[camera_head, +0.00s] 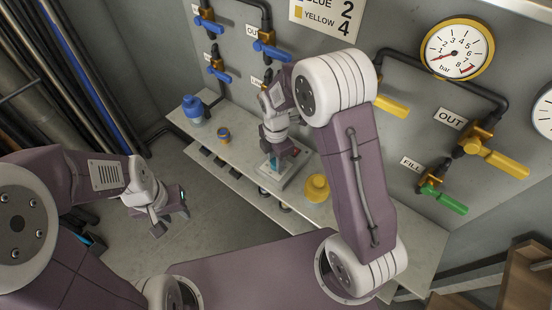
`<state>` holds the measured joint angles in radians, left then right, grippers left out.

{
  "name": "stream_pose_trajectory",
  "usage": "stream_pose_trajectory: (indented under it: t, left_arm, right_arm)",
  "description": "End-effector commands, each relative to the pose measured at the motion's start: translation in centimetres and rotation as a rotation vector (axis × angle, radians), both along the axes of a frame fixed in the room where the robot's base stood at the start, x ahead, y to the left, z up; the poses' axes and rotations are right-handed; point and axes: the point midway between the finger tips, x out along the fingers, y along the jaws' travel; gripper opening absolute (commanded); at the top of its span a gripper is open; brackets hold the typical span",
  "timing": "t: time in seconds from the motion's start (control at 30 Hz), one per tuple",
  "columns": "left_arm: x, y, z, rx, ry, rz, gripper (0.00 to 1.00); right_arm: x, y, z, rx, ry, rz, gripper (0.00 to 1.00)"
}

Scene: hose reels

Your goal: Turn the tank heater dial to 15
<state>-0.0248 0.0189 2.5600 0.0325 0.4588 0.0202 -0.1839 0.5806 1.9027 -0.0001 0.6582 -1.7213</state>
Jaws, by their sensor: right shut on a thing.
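The tank heater appears to be the pale box (285,181) on the shelf, with a small red spot at its back right. My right gripper (272,160) reaches down over this box and is shut on its dial. The jaws hide the dial, so I cannot read its number or pointer. My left gripper (170,222) hangs over the floor at the left, away from the shelf, and looks open and empty.
The narrow shelf (222,160) also bears a blue jug (193,110), a small blue-and-yellow item (224,135) and a yellow jug (317,188). Blue, yellow and green valve handles, a pressure gauge (457,48) and a sign (325,14) are on the wall behind.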

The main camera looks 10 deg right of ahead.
Motion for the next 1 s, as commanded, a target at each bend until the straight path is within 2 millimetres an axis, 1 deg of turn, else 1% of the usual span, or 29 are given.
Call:
stream_pose_trajectory:
  t: [0.03,0.17,0.4,1.0]
  left_arm:
    - [0.0,0.0,0.5,0.000,0.000,0.000,0.36]
    - [0.0,0.0,1.2,0.000,0.000,0.000,0.36]
    - [0.0,0.0,2.7,0.000,0.000,0.000,0.36]
    - [0.0,0.0,5.8,0.000,0.000,0.000,0.36]
  right_arm:
    - [0.0,0.0,0.3,0.000,0.000,-0.025,0.00]
    - [0.0,0.0,0.3,-0.001,0.002,-0.119,0.00]
    - [0.0,0.0,0.4,0.000,0.001,-0.342,0.00]
    - [0.1,0.0,0.3,-0.001,0.000,-0.911,0.00]
